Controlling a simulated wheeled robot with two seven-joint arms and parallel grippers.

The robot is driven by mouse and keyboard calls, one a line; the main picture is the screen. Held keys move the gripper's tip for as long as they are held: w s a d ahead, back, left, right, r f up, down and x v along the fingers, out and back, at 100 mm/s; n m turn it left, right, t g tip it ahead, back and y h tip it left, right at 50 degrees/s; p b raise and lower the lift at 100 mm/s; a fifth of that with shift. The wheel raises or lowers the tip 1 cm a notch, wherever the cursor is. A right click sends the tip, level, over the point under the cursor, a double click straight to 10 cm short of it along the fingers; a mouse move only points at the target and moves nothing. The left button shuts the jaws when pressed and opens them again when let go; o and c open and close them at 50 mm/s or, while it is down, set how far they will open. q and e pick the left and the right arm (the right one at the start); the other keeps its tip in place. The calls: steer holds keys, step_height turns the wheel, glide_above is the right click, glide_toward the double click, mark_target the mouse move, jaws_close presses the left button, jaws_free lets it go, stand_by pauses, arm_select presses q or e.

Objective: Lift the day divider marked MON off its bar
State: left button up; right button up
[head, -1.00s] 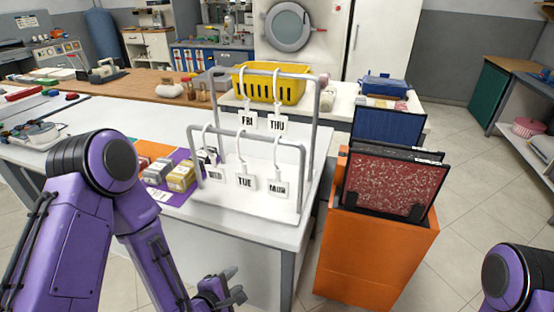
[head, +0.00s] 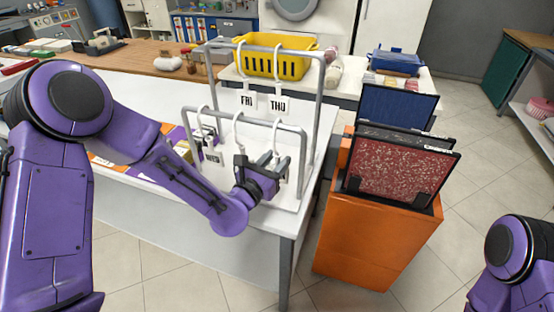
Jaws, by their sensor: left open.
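The MON day divider hangs by its white hook (head: 275,142) near the right end of the front bar (head: 245,119) of the grey rack. Its tag is mostly hidden behind my left gripper (head: 262,168). The gripper is open in front of the rack, at the height of the front tags; I cannot tell whether it touches the divider. The TUE divider's hook (head: 237,128) shows just left of it, its tag hidden by the gripper. The WED divider (head: 213,158) hangs at the left end. My right gripper is out of view.
The FRI divider (head: 247,100) and THU divider (head: 279,104) hang on the taller rear bar. A yellow basket (head: 290,66) stands behind. An orange bin (head: 370,235) with framed panels stands right of the white table. The floor right of the bin is clear.

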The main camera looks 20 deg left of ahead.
arm_select(q)
steer(key=shift+w+d, duration=0.2)
steer(key=shift+w, duration=0.2)
jaws_close()
steer(key=shift+a+r+p, duration=0.1)
steer(key=shift+r+p, duration=0.3)
step_height(320, 180, up, 3)
steer(key=p, duration=0.2)
steer(key=shift+p, duration=0.4)
steer(key=s+d+r+p, duration=0.1)
steer(key=s+r+p, duration=0.8)
steer(key=s+p, duration=0.5)
steer(key=shift+d, duration=0.35)
